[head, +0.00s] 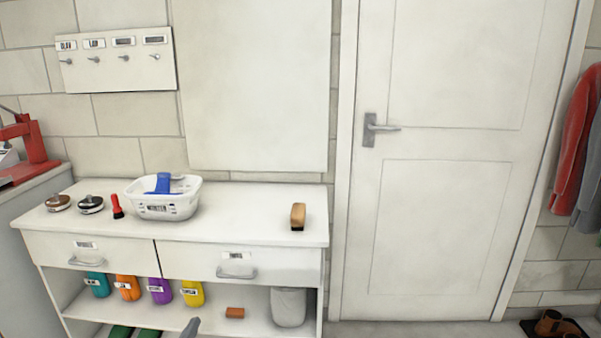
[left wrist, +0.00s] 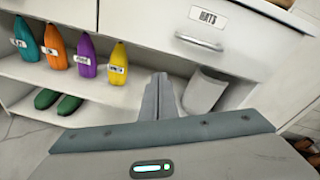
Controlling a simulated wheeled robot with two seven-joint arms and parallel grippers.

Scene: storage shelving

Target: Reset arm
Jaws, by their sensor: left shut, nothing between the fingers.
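My left gripper (head: 191,327) shows at the bottom edge of the head view, in front of the lower shelf of the white cabinet (head: 250,205). In the left wrist view my left gripper (left wrist: 159,78) has its fingers together with nothing between them. It is apart from the bottles and the bin. My right gripper is in neither view.
The open shelf holds teal, orange, purple and yellow (head: 192,293) bottles, a brown block (head: 235,313) and a grey bin (head: 289,307). A white basket (head: 163,207) and a brush (head: 298,216) stand on top. A closed door (head: 445,230) is at right.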

